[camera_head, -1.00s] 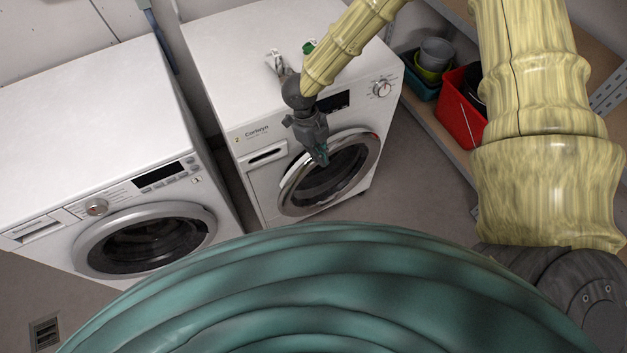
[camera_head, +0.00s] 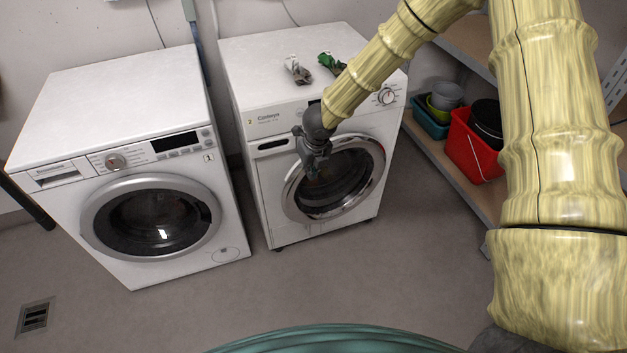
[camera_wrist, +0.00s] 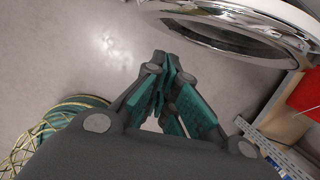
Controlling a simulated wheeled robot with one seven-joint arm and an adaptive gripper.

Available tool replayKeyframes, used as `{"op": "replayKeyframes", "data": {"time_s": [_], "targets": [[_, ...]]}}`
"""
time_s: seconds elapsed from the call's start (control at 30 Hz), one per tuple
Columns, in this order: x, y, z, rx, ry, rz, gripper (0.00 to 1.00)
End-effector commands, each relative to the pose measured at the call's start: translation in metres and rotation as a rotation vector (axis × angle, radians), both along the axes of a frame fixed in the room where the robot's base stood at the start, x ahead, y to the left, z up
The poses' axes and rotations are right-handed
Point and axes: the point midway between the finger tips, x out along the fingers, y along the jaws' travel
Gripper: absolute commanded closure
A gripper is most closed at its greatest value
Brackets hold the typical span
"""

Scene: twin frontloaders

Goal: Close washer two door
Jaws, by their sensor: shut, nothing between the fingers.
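Washer two (camera_head: 262,105) is the white front-loader on the right, marked with a small 2. Its round chrome-rimmed door (camera_head: 345,185) looks flush or nearly flush with the front; I cannot tell whether it is latched. My gripper (camera_head: 314,174) is shut and empty, in front of the door's upper left part and covering some of the rim. Contact cannot be made out in the head view. In the wrist view, my gripper (camera_wrist: 165,68) points past the chrome door rim (camera_wrist: 235,28), with a visible gap between the fingertips and the rim.
Another white washer (camera_head: 120,100), marked 1, stands left with its door shut. Two small crumpled items (camera_head: 297,70) lie on washer two. A shelf (camera_head: 460,165) at right holds a red bin (camera_head: 470,145) and bowls. The floor in front (camera_head: 230,300) is clear.

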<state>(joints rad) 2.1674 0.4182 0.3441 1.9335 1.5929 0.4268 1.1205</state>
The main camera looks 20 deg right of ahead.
Motion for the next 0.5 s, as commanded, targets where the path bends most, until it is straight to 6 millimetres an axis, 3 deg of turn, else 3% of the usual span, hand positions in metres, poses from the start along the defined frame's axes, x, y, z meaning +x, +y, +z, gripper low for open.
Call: {"op": "replayKeyframes", "data": {"time_s": [0.17,0.5], "targets": [[0.000,-0.017,-0.023,-0.001,0.003,-0.025,1.00],[0.010,-0.019,-0.071,-0.002,0.004,-0.028,1.00]]}}
